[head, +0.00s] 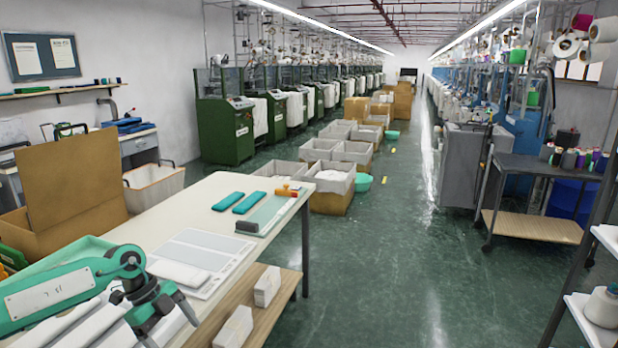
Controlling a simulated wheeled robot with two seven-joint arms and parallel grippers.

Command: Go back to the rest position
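My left arm comes in from the lower left, a teal link with a white label plate and a round joint. My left gripper (172,328) hangs dark at its end, low in the picture, over the near end of the cream table (205,212). Its fingers look spread, with nothing visible between them. My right gripper is not in view. A white-and-grey board (196,258) with a folded white piece (178,274) lies on the table just beyond the gripper. Two teal packs (252,203) lie farther off.
An open cardboard box (75,178) stands left of the table. White blocks (267,286) sit on the lower shelf. Grey bins (320,150) stand beyond the table's far end. A dark cart (545,166) and a shelf with a cone (603,307) are at right. The middle aisle floor is clear.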

